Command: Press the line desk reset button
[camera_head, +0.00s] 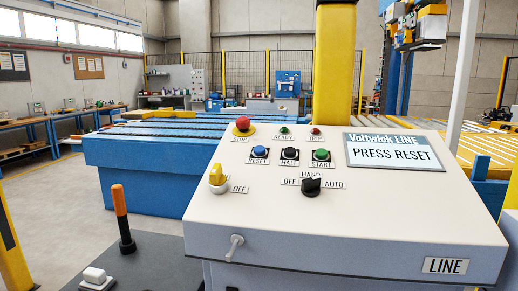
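The line desk (300,220) is a white sloped console marked LINE in front of me. Its blue reset button (259,152) sits left in the middle row, above a label reading RESET. A black HALT button (290,153) and a green START button (321,155) are to its right. A display (393,152) at the desk's upper right reads "Voltwick LINE" and "PRESS RESET". Neither of my grippers shows in the head view.
Above the reset button is a red mushroom stop button (242,123). Below are a yellow switch (217,174) and a black selector (311,186). An orange-tipped lever (120,215) stands left of the desk. A yellow post (334,65) rises behind it.

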